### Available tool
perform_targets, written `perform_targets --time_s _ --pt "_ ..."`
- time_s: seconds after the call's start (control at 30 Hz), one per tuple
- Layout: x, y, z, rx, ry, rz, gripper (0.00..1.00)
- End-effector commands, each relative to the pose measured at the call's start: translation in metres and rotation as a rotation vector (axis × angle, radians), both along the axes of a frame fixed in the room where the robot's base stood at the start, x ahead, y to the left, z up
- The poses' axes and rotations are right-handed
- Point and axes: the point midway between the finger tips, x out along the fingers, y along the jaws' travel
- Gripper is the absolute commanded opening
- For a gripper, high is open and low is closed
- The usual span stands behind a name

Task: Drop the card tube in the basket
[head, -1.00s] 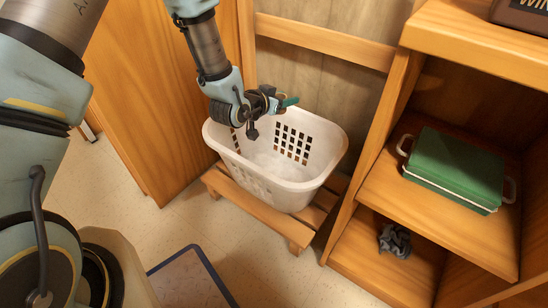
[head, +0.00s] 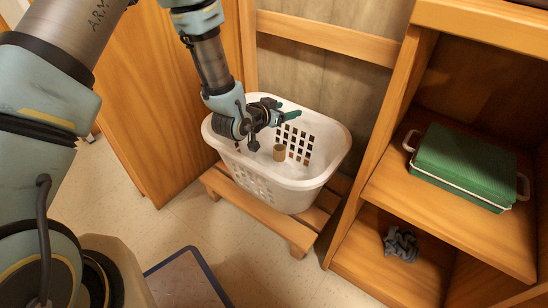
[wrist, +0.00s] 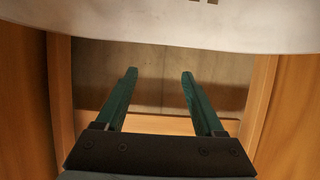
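The white plastic basket (head: 325,160) stands on a low wooden bench, with lattice holes in its sides. The card tube (head: 279,152), a short brown cylinder, shows inside the basket's opening, just below my gripper; I cannot tell whether it touches the bottom. My gripper (head: 290,115) is over the basket's left and middle part. In the wrist view my gripper's green fingers (wrist: 158,75) are apart with nothing between them. The basket's pale rim (wrist: 160,30) crosses the top of the wrist view.
The wooden bench (head: 260,222) carries the basket. A wooden shelf unit (head: 372,165) on the right holds a green lidded container (head: 462,165) and a crumpled grey cloth (head: 401,244). A wooden panel (head: 165,110) stands on the left. A blue-edged mat (head: 190,280) lies on the floor.

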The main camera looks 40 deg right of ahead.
Motion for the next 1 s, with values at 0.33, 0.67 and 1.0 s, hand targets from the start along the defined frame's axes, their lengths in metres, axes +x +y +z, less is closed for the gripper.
perform_targets --time_s 0.33,0.67,1.0 --pt "0.0 0.0 0.0 0.0 0.0 0.0 0.85" --pt "-0.009 0.037 0.017 0.003 0.002 0.002 0.85" --pt "-0.023 0.088 0.038 0.001 0.001 0.001 0.85"
